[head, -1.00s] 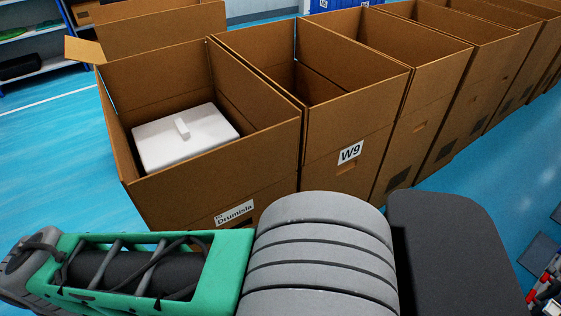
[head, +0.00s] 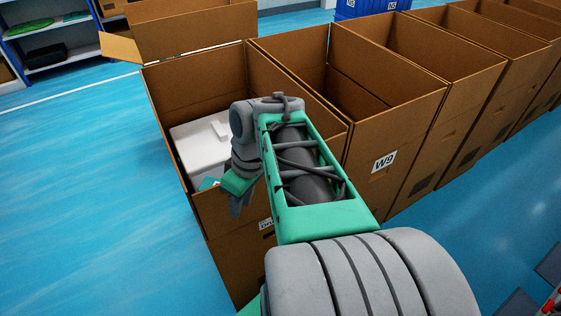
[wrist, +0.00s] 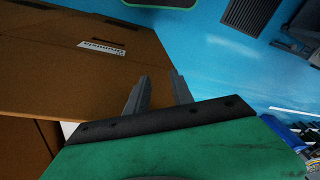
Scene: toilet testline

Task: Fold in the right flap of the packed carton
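The packed carton (head: 187,95) stands at the left of the row in the head view, open at the top, with a white block-like item (head: 195,142) inside. Its right flap (head: 282,85) stands upright beside the neighbouring carton, partly hidden by my arm. The far flap (head: 190,32) also stands up, and a small flap (head: 120,46) sticks out at the far left corner. My gripper (head: 238,208) points down at the carton's near side. In the wrist view its fingers (wrist: 158,82) are apart with nothing between them. The carton's labelled side (wrist: 95,65) shows beside them. I cannot tell whether they touch it.
Several empty open cartons, the nearest marked W9 (head: 385,162), stand close together to the right. Shelves (head: 60,40) stand at the back left, and a blue crate (head: 370,8) is behind the row. The blue floor (head: 80,190) at left is clear.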

